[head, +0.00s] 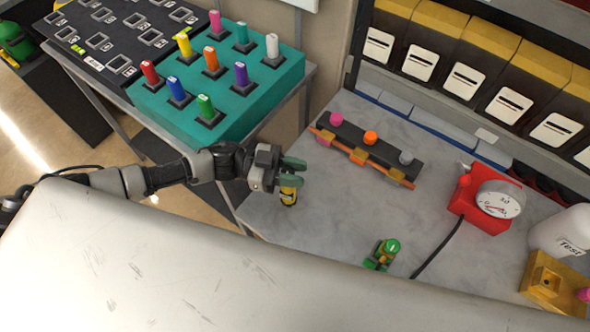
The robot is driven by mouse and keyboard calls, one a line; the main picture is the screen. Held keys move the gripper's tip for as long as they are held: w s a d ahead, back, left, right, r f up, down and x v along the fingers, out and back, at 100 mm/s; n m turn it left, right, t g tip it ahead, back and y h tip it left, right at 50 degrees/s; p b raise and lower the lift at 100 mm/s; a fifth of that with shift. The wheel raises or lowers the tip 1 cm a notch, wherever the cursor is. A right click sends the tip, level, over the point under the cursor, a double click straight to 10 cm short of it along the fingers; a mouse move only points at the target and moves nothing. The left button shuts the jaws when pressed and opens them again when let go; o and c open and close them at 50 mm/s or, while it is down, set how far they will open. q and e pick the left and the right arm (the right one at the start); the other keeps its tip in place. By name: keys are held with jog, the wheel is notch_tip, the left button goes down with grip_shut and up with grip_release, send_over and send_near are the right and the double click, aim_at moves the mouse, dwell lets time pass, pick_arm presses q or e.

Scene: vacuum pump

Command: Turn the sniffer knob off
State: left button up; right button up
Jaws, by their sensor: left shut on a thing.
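My left gripper (291,172) reaches in from the left over the near left part of the grey worktop. Its green-tipped fingers are shut on a small yellow and black piece (288,196), partly hidden by the fingers. A black bar (343,133) with pink (336,118), orange (370,138) and grey (406,158) knobs lies behind and to the right of the gripper, apart from it. A red pump (468,200) with a round white gauge (498,200) stands farther right. I cannot tell which part is the sniffer knob.
A white bottle (562,230) and a yellow block (550,283) stand at right. A teal block (260,92) with coloured pegs is at upper left. Bins (465,80) line the back.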

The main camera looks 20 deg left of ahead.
pick_arm(q)
jog(key=shift+s+f, duration=0.1)
dwell(0.3)
jog(key=o, duration=0.9)
jog(key=shift+o, duration=0.2)
jog(key=shift+a, duration=0.35)
jog(key=a+b, duration=0.4)
jog(key=a, duration=0.6)
jog(key=shift+s, duration=0.4)
